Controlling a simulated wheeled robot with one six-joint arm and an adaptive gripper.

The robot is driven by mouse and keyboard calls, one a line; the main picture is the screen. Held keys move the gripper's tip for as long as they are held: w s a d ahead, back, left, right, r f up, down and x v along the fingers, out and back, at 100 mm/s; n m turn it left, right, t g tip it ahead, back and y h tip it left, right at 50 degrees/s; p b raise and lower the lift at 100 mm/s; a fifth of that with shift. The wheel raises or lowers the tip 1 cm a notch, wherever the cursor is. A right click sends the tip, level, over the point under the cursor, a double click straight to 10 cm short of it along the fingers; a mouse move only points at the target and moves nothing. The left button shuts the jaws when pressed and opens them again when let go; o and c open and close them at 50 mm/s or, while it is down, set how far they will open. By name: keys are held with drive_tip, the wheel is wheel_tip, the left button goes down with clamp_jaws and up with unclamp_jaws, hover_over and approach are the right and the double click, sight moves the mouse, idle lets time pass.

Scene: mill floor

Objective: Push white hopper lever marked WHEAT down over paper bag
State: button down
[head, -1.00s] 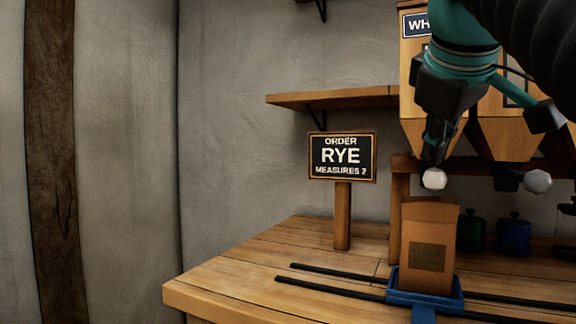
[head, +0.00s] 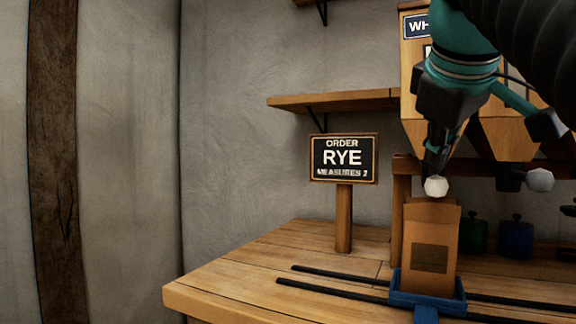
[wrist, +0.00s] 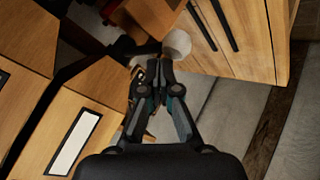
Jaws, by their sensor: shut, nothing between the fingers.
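The white lever knob (head: 436,186) sits below the left hopper (head: 414,75), whose partly hidden sign starts "WH". My gripper (head: 432,172) is shut and points down, its tips at or just above the knob. In the wrist view the shut fingertips (wrist: 158,66) are close to the white knob (wrist: 177,44); I cannot tell whether they touch. The brown paper bag (head: 430,245) stands upright in a blue tray (head: 428,300), under the knob. My arm hides much of the hoppers.
A sign (head: 343,158) reads "ORDER RYE MEASURES 2". A second white knob (head: 540,180) is to the right. Dark rails (head: 340,291) cross the wooden table (head: 250,275). The table's left part is clear.

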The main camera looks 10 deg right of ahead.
sight(438, 177)
drive_tip(key=shift+f+b, duration=1.45)
drive_tip(key=shift+f, duration=0.35)
idle(1.7)
drive_tip(key=shift+r, duration=0.1)
idle(0.5)
drive_tip(key=shift+r+p, duration=2.95)
drive_tip(key=shift+p, duration=0.1)
drive_tip(key=shift+r+p, duration=0.45)
drive_tip(key=shift+r, duration=2)
